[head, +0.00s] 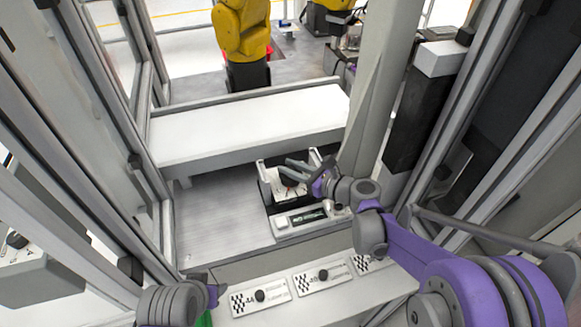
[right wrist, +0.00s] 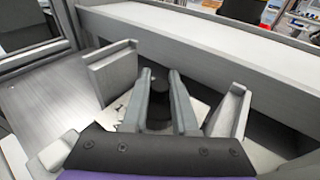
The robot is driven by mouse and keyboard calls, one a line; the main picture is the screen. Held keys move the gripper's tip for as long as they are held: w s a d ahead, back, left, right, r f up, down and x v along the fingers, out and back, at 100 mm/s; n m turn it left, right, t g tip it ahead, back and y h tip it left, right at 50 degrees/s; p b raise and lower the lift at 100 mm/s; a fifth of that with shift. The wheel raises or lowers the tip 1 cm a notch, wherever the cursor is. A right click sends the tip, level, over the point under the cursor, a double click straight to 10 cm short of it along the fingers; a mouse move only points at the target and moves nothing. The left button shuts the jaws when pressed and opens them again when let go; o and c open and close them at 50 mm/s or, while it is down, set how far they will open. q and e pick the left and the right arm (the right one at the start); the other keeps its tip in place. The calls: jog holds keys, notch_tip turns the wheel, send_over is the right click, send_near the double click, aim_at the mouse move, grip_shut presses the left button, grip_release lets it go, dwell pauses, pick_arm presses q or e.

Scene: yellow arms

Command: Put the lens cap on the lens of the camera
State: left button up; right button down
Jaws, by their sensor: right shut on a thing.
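My right gripper (head: 300,170) reaches from the right over a fixture with two upright light plates (head: 264,175). In the right wrist view its two grey fingers (right wrist: 160,98) are closed around a small dark round piece (right wrist: 159,86), which looks like the lens cap. The fixture's plates show there on both sides of the fingers, at the left plate (right wrist: 112,72) and the right plate (right wrist: 228,112). I cannot clearly make out the camera or its lens; the fingers cover the middle of the fixture. My left gripper (head: 212,291) is at the lower left, its fingers unclear.
A long white ledge (head: 245,130) runs behind the fixture. A device with a small dark display (head: 301,218) sits in front. Labelled plates with black knobs (head: 261,296) line the front panel. Frame posts stand left and right. The metal surface (head: 215,220) left of the fixture is clear.

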jog(key=c, duration=1)
grip_release()
jog(key=shift+f, duration=0.1)
